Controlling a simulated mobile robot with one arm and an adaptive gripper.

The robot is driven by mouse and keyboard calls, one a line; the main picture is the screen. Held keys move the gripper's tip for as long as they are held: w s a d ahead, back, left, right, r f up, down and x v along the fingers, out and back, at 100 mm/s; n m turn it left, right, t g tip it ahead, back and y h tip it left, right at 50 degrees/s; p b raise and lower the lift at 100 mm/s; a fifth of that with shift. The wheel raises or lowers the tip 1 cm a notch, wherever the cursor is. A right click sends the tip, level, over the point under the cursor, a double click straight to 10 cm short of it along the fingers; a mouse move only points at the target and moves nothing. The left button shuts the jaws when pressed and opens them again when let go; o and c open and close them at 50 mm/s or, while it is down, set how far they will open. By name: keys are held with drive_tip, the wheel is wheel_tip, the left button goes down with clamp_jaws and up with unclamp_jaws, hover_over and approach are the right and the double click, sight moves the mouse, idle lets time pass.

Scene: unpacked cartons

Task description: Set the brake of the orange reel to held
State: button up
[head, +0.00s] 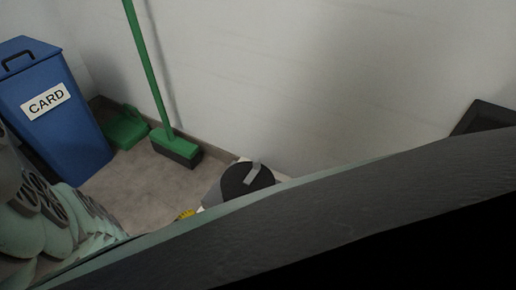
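No orange reel shows in the head view, and I cannot make out its brake. A dark round object (240,181) with a grey strip across its top stands on the floor by the wall. Its lower part is hidden behind a large dark shape in the foreground, and I cannot tell what the object is. A small yellow item (185,214) shows beside it, mostly hidden. My gripper is not in view.
A blue bin (75,130) labelled CARD stands at the left. A green dustpan (127,128) and a green broom (175,138) stand by the white wall. A dark object (485,117) is at the right. The dark foreground shape blocks the lower right.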

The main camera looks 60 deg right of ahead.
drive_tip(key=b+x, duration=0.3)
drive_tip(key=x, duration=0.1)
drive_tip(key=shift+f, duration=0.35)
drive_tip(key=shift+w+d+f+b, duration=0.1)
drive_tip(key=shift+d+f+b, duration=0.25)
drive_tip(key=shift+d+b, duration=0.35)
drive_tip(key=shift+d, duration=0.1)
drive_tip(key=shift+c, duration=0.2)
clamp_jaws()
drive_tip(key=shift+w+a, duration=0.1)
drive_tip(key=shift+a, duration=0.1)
